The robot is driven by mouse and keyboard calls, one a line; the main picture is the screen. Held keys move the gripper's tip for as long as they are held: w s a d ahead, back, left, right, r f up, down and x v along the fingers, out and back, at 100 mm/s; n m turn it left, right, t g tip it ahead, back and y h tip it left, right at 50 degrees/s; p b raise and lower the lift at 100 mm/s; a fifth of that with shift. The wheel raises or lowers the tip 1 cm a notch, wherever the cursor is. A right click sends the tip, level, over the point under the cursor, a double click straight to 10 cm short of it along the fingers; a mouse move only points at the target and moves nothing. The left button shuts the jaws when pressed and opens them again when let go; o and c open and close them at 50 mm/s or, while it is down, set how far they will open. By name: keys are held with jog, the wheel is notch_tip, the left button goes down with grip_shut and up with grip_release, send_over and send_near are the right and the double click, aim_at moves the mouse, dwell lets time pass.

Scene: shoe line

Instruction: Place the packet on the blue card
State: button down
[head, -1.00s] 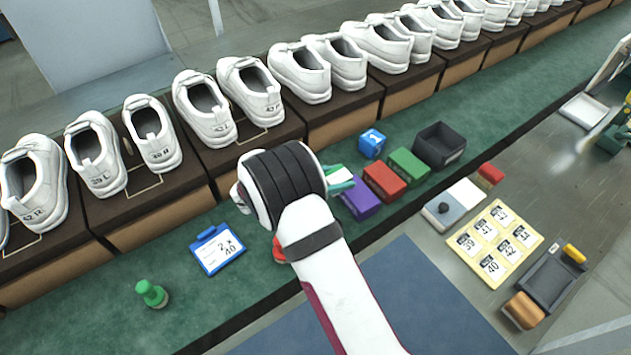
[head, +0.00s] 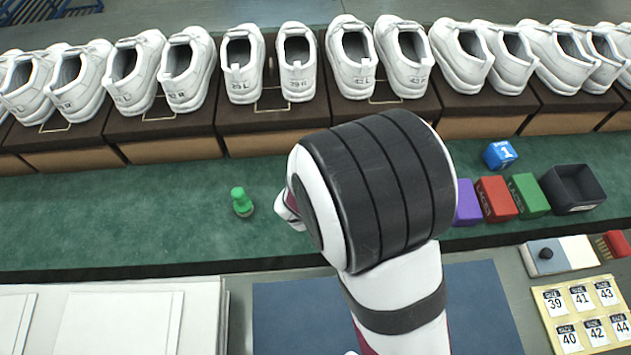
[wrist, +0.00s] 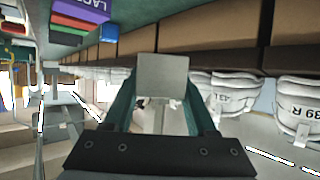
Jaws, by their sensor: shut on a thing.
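My gripper (wrist: 161,100) shows in the wrist view, its two teal fingers closed on a small flat grey piece, which I take to be the packet (wrist: 162,70). The packet is held at the fingertips, clear of any surface that I can make out. In the head view my arm's thick wrist hides the gripper and the packet.
A green pawn (head: 242,203) stands on the green strip (head: 120,215). Purple (head: 467,203), red (head: 496,199) and green boxes (head: 529,195), a blue cube (head: 500,154) and a black bin (head: 573,188) stand to the right. White shoes (head: 243,65) line the back. The strip's left side is clear.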

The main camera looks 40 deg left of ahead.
jog(key=shift+n+y, duration=0.4)
jog(key=s+a+f, duration=0.2)
jog(key=a, duration=0.1)
jog(key=s+a+f, duration=0.1)
jog(key=a+f, duration=0.1)
jog(key=a, duration=0.2)
jog(key=s+a+f, duration=0.2)
jog(key=a, duration=0.2)
jog(key=shift+s+a+f, duration=0.15)
jog(key=shift+s+f, duration=0.05)
jog(key=shift+s, duration=0.15)
jog(key=f, duration=0.4)
jog(key=shift+s+a, duration=0.15)
jog(key=shift+a, duration=0.2)
jog(key=shift+f, duration=0.2)
jog(key=shift+f, duration=0.2)
jog(key=shift+f, duration=0.4)
jog(key=shift+c, duration=1)
grip_release()
